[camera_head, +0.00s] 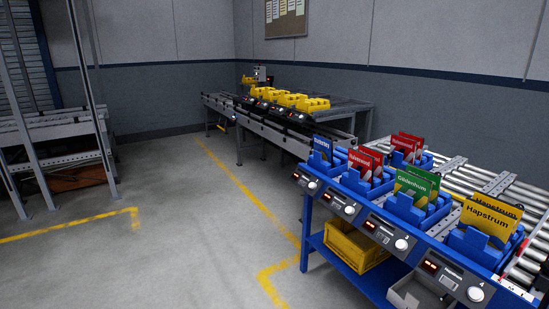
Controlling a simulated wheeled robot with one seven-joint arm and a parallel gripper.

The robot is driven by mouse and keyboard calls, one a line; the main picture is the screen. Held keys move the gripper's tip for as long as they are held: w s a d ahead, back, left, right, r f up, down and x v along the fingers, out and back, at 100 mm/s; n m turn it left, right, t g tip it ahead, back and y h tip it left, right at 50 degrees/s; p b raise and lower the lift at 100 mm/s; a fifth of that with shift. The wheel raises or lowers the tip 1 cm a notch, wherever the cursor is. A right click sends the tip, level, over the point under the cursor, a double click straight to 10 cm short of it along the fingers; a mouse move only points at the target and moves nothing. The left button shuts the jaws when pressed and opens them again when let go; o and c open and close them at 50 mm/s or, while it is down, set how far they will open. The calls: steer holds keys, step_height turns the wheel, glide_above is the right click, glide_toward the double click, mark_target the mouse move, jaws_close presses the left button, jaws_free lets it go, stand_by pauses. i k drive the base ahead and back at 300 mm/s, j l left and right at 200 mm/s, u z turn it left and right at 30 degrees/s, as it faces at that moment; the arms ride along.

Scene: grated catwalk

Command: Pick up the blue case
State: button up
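Several blue cases stand in a row along the near edge of the roller table at the right. One at the front right (474,247) holds yellow cards marked "Hapstrum". One left of it (405,208) holds green cards. One further back (362,186) holds red cards, with another red-card case behind it. A blue card (321,149) stands in the case at the far left end, partly hidden. The picture does not settle which blue case the task names. My gripper is not in view.
Panels with knobs (392,238) line the blue table's front. A yellow crate (354,247) and a grey bin (418,292) sit on its lower shelf. A conveyor with yellow bins (299,101) stands behind. The floor (170,240) at the left middle is clear.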

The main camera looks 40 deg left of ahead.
mark_target(324, 145)
steer(key=u, duration=1.35)
steer(key=z, duration=1.9)
steer(key=i+j, duration=0.1)
steer(key=j, duration=5.55)
